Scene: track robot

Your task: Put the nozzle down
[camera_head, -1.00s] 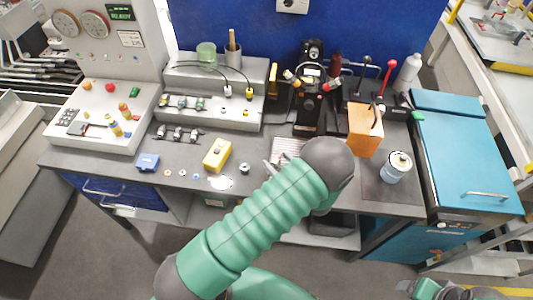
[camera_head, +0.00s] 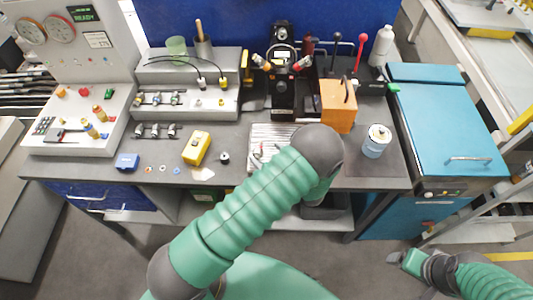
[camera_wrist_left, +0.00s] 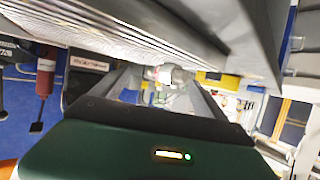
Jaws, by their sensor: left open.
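My left arm reaches over the bench, and its wrist hides part of the ribbed light plate (camera_head: 262,133). The left gripper (camera_head: 258,153) is mostly hidden behind the arm, low by the plate's front. In the left wrist view its dark fingers (camera_wrist_left: 158,92) stand apart. A small blurred metallic piece (camera_wrist_left: 165,75) shows beyond or between them; I cannot tell whether it is the nozzle or touches a finger. Several small metal fittings (camera_head: 156,131) lie on the bench at left. My right gripper (camera_head: 400,258) is low at the right, away from the bench; its jaws are unclear.
A yellow box (camera_head: 196,147), a blue block (camera_head: 127,162) and a small dark round part (camera_head: 224,157) sit on the bench. A black machine (camera_head: 283,85), an orange box (camera_head: 338,108) and a white-blue can (camera_head: 376,141) stand around the plate.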

